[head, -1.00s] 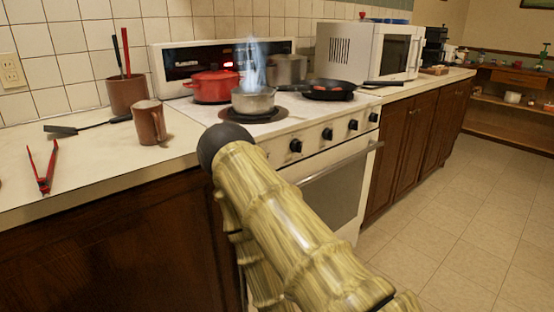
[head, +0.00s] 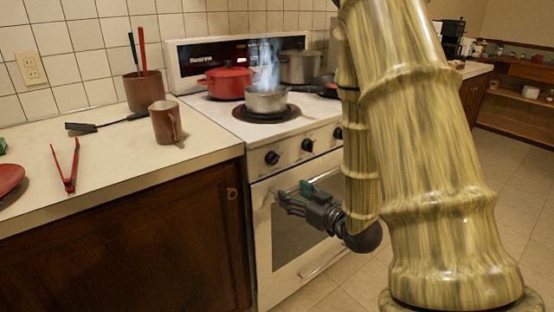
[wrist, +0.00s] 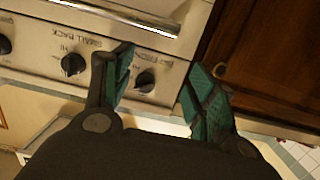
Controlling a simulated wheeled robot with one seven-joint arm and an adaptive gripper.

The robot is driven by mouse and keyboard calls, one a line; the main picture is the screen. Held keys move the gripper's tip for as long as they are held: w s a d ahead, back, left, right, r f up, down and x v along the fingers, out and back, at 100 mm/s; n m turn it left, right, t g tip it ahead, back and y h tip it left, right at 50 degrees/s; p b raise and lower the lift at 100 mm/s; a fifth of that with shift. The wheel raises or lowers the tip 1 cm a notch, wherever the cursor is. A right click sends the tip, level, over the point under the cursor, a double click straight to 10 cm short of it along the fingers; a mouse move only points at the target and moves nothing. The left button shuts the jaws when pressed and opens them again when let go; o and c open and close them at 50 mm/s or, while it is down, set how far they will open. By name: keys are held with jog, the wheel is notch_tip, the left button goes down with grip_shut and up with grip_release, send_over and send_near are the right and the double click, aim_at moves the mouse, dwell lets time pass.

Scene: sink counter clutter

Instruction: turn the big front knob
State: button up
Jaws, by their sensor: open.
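Black knobs sit on the white front panel of the stove. The one nearest the wooden cabinet (head: 272,158) shows in the head view and also in the wrist view (wrist: 145,80). A middle knob (head: 307,145) and a further one (head: 338,133) sit to its right. Labels by the knobs are hard to read, so I cannot tell for sure which is the big front one. My gripper (head: 291,195) is open and empty, in front of the oven door and below the knobs. In the wrist view, the cabinet-side knob appears between its fingers (wrist: 160,60), apart from them.
A steaming pot (head: 266,99) stands on the front burner, with a red pot (head: 228,83) behind it. The oven handle (wrist: 120,14) runs below the knobs. A mug (head: 165,123) and red tongs (head: 69,168) are on the counter to the left. My arm hides the stove's right part.

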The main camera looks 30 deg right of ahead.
jog(key=t, duration=0.2)
send_near(277, 162)
jog(key=s, duration=0.1)
jog(key=w, duration=1)
jog(key=shift+w+a+r+b, duration=0.25)
jog(key=shift+w+r+b, duration=0.05)
jog(key=shift+w, duration=0.1)
jog(key=c, duration=1)
jog(key=shift+n, duration=1.6)
jog(key=o, duration=1)
jog(key=shift+y, duration=0.4)
